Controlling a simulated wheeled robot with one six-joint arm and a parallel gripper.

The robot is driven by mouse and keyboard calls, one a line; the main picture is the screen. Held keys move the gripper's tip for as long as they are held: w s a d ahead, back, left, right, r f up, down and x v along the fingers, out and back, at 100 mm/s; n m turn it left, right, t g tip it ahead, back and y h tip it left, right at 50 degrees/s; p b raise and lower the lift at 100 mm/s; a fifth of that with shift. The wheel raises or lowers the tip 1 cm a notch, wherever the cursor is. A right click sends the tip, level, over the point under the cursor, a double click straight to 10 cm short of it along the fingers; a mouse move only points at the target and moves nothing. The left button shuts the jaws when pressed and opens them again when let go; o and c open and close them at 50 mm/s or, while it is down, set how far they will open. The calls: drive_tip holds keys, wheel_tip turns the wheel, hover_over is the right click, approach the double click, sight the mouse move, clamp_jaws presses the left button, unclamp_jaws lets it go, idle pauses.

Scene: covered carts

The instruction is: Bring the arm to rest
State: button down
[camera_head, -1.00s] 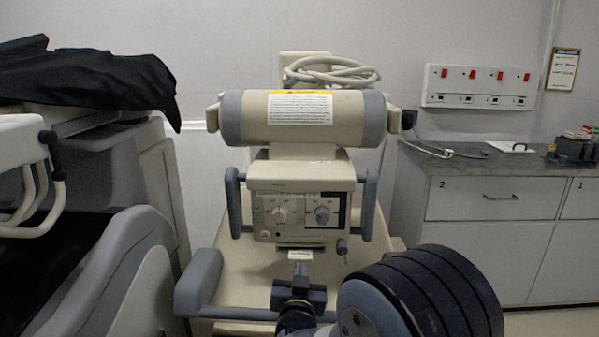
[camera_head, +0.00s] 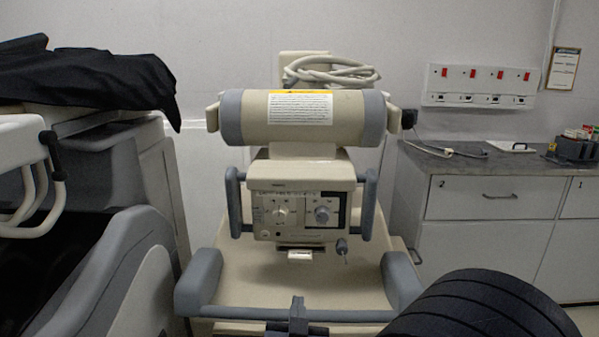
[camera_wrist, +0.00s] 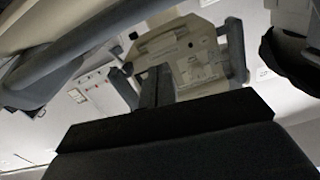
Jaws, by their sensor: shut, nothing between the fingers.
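My gripper (camera_head: 298,312) is at the bottom middle of the head view, low in front of the beige machine (camera_head: 300,215). Only its narrow dark fingers show, pointing up and held together, with nothing between them. The rest of my arm shows as a black ribbed part at the bottom right. In the wrist view my gripper (camera_wrist: 157,88) is shut and empty below the machine's control panel (camera_wrist: 180,50), which appears tilted. The gripper looks apart from the machine, though the exact gap is hard to tell.
A grey cart (camera_head: 120,260) with a black cover (camera_head: 85,85) stands close on the left. The machine's grey bumpers (camera_head: 402,280) flank its base. A cabinet (camera_head: 490,215) stands at the right under red-switched sockets (camera_head: 480,86). A strip of floor shows at the lower right.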

sight(300, 262)
drive_tip(key=w, duration=0.8)
drive_tip(key=shift+w+d+r, duration=0.1)
drive_tip(key=shift+w+d, duration=0.05)
drive_tip(key=shift+s+p, duration=0.3)
drive_tip(key=shift+s, duration=0.45)
drive_tip(key=shift+d, duration=0.1)
